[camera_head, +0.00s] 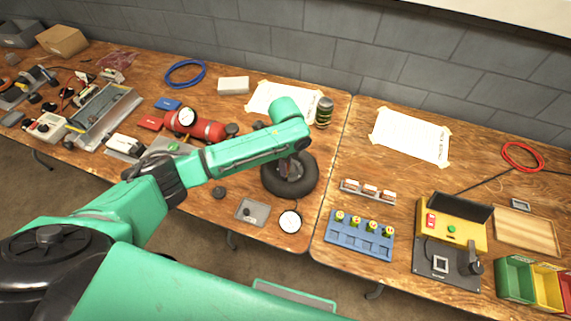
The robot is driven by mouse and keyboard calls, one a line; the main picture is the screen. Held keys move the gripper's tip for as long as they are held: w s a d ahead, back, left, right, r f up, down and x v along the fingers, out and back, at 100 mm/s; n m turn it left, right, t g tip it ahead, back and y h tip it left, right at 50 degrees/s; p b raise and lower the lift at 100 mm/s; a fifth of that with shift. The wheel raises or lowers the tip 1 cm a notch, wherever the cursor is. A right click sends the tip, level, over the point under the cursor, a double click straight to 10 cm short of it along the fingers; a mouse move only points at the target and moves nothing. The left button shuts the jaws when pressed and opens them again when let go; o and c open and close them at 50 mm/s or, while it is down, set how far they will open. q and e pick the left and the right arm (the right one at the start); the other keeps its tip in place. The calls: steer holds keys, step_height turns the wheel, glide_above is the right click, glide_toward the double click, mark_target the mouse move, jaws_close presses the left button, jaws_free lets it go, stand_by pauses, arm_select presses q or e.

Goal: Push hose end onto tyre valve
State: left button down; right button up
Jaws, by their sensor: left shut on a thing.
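A black tyre (303,187) lies flat on the wooden workbench near the middle of the view. My left arm comes in from the left, and its gripper (289,172) points down over the middle of the tyre. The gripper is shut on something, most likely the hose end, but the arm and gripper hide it. The tyre valve cannot be made out. A red air tank (207,130) with a round gauge (187,116) lies left of the tyre, behind my arm. My right gripper is not in view.
A grey tray (253,212) and a round white dial (290,221) lie in front of the tyre. A dark can (324,112) stands behind it. A blue rack (345,239) and a yellow device (455,230) stand on the right table.

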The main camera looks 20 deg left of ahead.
arm_select(q)
steer(key=shift+f+b, duration=0.45)
steer(key=shift+f, duration=0.5)
steer(key=c, duration=0.6)
jaws_free()
steer(key=shift+r, duration=0.1)
step_height(320, 180, up, 14)
steer(key=shift+r+b, duration=0.25)
steer(key=shift+b, duration=0.4)
